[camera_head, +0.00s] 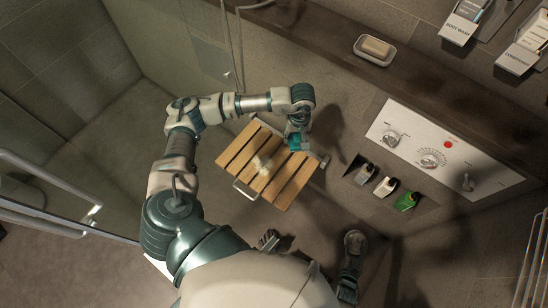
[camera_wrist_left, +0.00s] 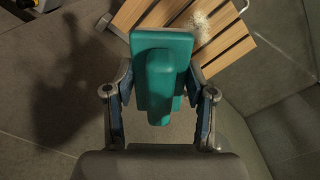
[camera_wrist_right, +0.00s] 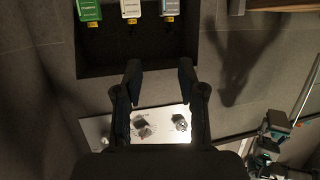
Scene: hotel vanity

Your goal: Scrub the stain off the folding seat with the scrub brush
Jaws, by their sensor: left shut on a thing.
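The folding seat (camera_head: 283,188) is a panel of wooden slats, lowered from the wall in the middle of the head view. A whitish stain (camera_head: 262,163) lies on its slats, left of the brush; it also shows in the left wrist view (camera_wrist_left: 201,27). My left gripper (camera_head: 299,133) is shut on the teal scrub brush (camera_wrist_left: 162,75), holding it at the seat's upper right edge. I cannot tell whether the brush touches the slats. Its bristles are hidden. My right gripper (camera_wrist_right: 160,100) is open and empty, low in the head view.
A wall niche with several bottles (camera_head: 386,186) is right of the seat, below a white control panel (camera_head: 440,158). A soap dish (camera_head: 375,50) sits on the ledge above. A metal rail (camera_head: 50,190) and glass are at the left.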

